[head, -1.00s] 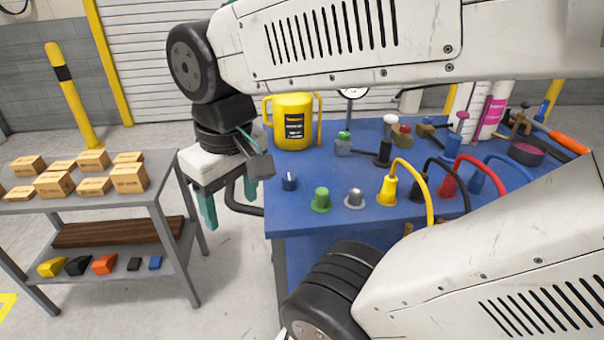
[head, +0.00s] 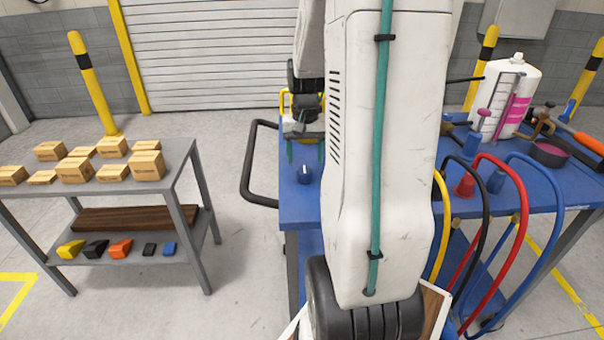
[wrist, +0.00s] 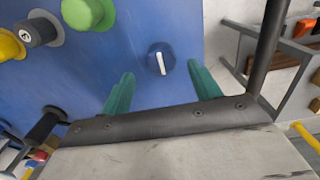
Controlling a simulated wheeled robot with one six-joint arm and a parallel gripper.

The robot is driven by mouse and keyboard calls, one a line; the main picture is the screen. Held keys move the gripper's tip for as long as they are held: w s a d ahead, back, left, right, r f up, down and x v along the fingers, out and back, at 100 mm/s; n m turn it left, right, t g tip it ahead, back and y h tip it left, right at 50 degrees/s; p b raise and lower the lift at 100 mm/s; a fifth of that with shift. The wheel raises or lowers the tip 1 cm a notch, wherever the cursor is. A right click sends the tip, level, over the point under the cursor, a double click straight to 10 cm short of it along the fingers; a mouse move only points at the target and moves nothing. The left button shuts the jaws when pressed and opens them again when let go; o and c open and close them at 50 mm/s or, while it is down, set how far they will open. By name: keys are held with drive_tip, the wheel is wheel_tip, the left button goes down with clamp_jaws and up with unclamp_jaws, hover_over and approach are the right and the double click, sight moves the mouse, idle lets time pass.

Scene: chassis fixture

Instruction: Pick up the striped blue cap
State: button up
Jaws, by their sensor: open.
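The striped blue cap (head: 305,173) stands on the blue bench top (head: 292,208) near its left front corner. In the wrist view the cap (wrist: 161,58) shows its white stripe and lies beyond and between the fingertips. My gripper (wrist: 160,75) is open, with its two teal fingers apart and nothing between them. In the head view the gripper (head: 305,150) hangs behind the cap as seen from there, partly hidden by my arm. I cannot tell the exact height of the fingertips over the bench.
A green knob (wrist: 88,12) and a grey knob (wrist: 40,30) stand beside the cap in the wrist view. The cart's dark handle (head: 247,165) juts out at left. A shelf cart (head: 160,187) with boxes stands further left. Cables and plugs are at right.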

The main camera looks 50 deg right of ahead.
sight(305, 169)
wheel_tip(305, 169, down, 6)
drive_tip(key=shift+w+d, duration=0.1)
drive_tip(key=shift+w, duration=0.05)
clamp_jaws()
wheel_tip(305, 169, up, 10)
idle(0.9)
